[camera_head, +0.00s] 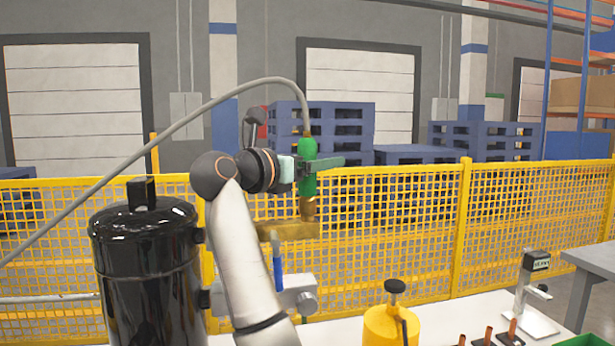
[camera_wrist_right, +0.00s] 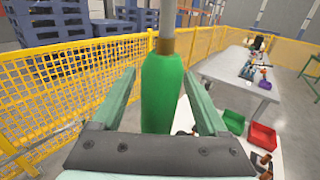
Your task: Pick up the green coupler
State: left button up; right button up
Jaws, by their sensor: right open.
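The green coupler (camera_head: 308,184) stands upright in the head view, with a grey hose (camera_head: 215,103) leaving its top and arcing left. Its lower end meets a brass fitting (camera_head: 308,210) above a brass-coloured pipe (camera_head: 289,231). My right gripper (camera_head: 322,165) is level with the upper part of the coupler. In the right wrist view the coupler (camera_wrist_right: 162,95) stands between the two spread green fingers of the right gripper (camera_wrist_right: 160,80), with a visible gap on each side. The coupler's lower end is hidden there behind the gripper body. My left gripper is not in view.
A black tank (camera_head: 148,265) stands left of my right arm. A yellow container (camera_head: 390,327) and a small stand (camera_head: 530,290) are at the lower right. Yellow mesh fencing (camera_head: 400,220) runs behind. Red (camera_wrist_right: 262,136) and green (camera_wrist_right: 233,121) bins show in the wrist view.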

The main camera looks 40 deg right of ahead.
jog(key=shift+d, duration=0.3)
jog(key=shift+c, duration=0.4)
grip_shut()
